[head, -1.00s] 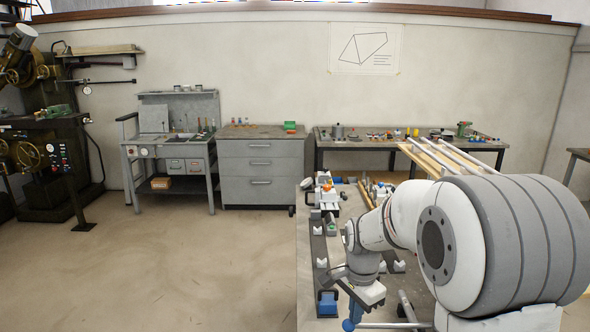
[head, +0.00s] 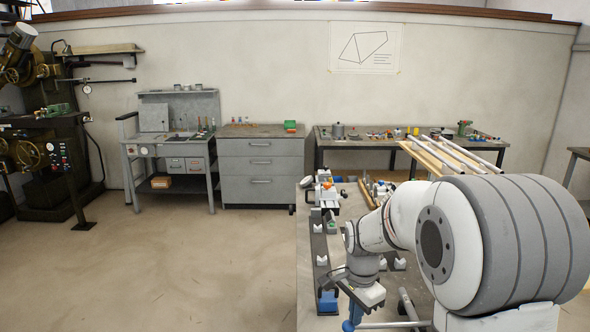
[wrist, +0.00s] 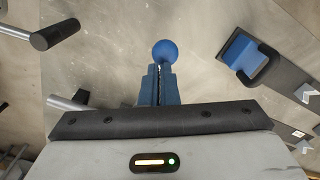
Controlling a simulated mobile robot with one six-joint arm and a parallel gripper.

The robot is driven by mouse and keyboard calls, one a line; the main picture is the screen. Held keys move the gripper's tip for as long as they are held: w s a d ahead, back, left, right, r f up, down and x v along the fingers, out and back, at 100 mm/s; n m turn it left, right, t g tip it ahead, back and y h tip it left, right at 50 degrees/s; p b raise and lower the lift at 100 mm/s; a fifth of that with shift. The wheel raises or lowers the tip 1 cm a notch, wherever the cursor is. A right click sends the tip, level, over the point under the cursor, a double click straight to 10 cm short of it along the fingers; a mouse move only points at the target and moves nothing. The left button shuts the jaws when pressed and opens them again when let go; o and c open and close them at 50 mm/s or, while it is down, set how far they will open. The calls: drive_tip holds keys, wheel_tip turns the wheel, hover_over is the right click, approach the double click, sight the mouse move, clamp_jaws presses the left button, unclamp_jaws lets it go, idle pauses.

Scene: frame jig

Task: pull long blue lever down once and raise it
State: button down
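The long blue lever shows in the wrist view as a round blue knob (wrist: 165,52) just past my fingertips, with a thin pale strip of rod between the fingers. In the head view its blue end (head: 347,325) is at the bottom edge, below my gripper, with a pale rod running right. My gripper (wrist: 161,70) has blue fingers drawn close together around the rod just behind the knob. It also shows in the head view (head: 355,311). Most of the rod is hidden behind my gripper's body in the wrist view.
A dark handle (wrist: 55,34) on a metal rod lies left in the wrist view. A blue block in a dark holder (wrist: 245,55) is at the right, also in the head view (head: 328,301). White blocks and a bench top surround the area. Open floor lies left.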

drive_tip(key=shift+s+f+b, duration=0.15)
drive_tip(key=shift+f+b, duration=0.2)
drive_tip(key=shift+f, duration=0.25)
idle(0.5)
wheel_tip(320, 180, up, 14)
drive_tip(key=p, duration=1)
idle(0.5)
drive_tip(key=shift+r, duration=0.1)
drive_tip(key=s+d+r+n+t+b, duration=0.1)
drive_tip(key=s+r+n+t, duration=0.2)
drive_tip(key=s+n, duration=0.9)
drive_tip(key=s+r, duration=0.1)
drive_tip(key=s, duration=0.7)
drive_tip(key=c, duration=2.1)
unclamp_jaws()
drive_tip(key=shift+d, duration=0.1)
